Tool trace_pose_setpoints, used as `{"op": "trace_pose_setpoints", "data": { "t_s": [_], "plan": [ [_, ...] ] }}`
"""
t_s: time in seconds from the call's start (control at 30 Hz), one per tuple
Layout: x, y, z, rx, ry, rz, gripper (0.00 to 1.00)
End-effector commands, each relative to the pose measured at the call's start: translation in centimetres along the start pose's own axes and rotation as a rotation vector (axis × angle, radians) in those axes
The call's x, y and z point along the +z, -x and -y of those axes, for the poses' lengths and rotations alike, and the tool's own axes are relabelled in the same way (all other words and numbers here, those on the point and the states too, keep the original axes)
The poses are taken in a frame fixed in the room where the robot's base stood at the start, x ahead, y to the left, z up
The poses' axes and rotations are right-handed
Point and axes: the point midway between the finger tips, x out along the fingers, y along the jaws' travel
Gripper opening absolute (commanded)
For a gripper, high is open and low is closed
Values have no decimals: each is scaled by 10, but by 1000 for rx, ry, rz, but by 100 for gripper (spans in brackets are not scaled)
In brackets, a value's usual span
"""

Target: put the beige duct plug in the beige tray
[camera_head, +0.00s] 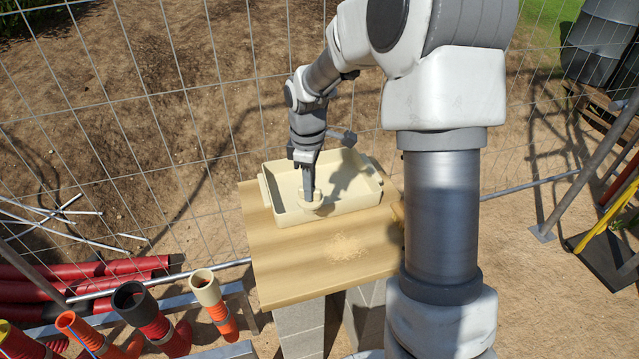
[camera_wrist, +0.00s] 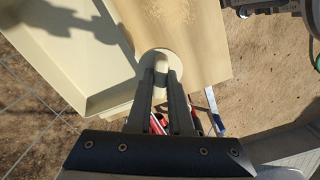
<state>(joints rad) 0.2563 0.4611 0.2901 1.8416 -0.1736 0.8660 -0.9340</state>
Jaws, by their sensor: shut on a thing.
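The beige duct plug (camera_head: 311,199) is a round disc with a raised grip in the middle. My gripper (camera_head: 309,186) points down and is shut on that grip. In the head view the plug overlaps the front wall of the beige tray (camera_head: 352,205), near its left front corner. In the wrist view the plug (camera_wrist: 158,56) sits between my fingertips (camera_wrist: 160,75), over the edge of the tray (camera_wrist: 107,97) and beside the wooden top. I cannot tell whether the plug touches the tray wall. The visible tray floor is bare, with arm shadow across it.
The tray stands on a wooden tabletop (camera_head: 285,262) with a patch of shavings (camera_head: 345,247) in front. A wire fence (camera_head: 190,120) runs behind. Pipes with coloured collars, including a beige-topped orange one (camera_head: 212,300), stand at the lower left.

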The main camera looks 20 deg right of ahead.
Motion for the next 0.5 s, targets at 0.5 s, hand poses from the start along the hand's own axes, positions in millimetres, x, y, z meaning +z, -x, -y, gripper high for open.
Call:
{"op": "trace_pose_setpoints", "data": {
  "t_s": [0.5],
  "plan": [
    [-6,8,-20,1,521,-6,0]
  ]
}}
